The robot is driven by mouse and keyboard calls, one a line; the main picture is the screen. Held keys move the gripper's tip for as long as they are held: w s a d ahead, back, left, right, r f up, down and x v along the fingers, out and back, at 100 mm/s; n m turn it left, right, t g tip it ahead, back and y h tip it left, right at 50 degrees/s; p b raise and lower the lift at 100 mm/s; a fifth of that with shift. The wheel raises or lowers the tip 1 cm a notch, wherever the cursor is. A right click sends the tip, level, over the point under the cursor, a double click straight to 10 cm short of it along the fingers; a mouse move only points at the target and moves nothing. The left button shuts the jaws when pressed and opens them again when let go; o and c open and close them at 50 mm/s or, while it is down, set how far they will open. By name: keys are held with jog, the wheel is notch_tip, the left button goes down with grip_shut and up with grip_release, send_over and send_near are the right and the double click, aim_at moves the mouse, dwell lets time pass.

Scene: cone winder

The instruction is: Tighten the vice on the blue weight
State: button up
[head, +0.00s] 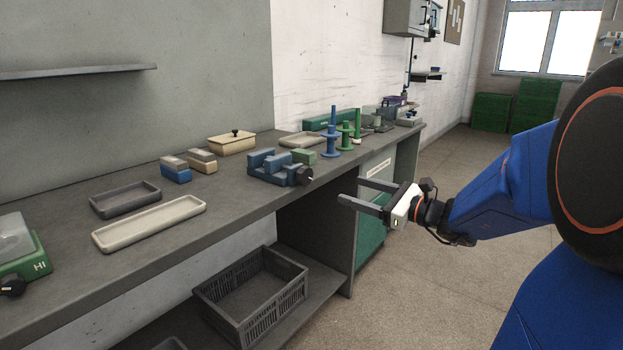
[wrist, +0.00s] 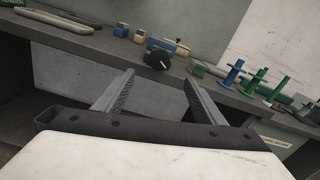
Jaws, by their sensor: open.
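The blue vice (head: 268,168) stands near the front edge of the bench, its black knob (head: 305,176) facing the front. In the wrist view the vice (wrist: 160,45) and knob (wrist: 157,61) show just beyond my fingertips. A small blue block with a grey top (head: 176,173), which looks like the blue weight, sits on the bench left of the vice, apart from it. I cannot tell whether anything is between the vice jaws. My gripper (head: 351,190) is open and empty, in front of the bench, right of the knob and not touching it.
Blue and green spindles (head: 345,138) stand to the right. Shallow trays (head: 150,223) lie left. A dark crate (head: 250,292) sits on the lower shelf.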

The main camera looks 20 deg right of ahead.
aim_at(307, 176)
jog(key=x, duration=1.5)
jog(key=shift+w+a, duration=0.25)
jog(key=shift+w, duration=0.05)
jog(key=c, duration=1.1)
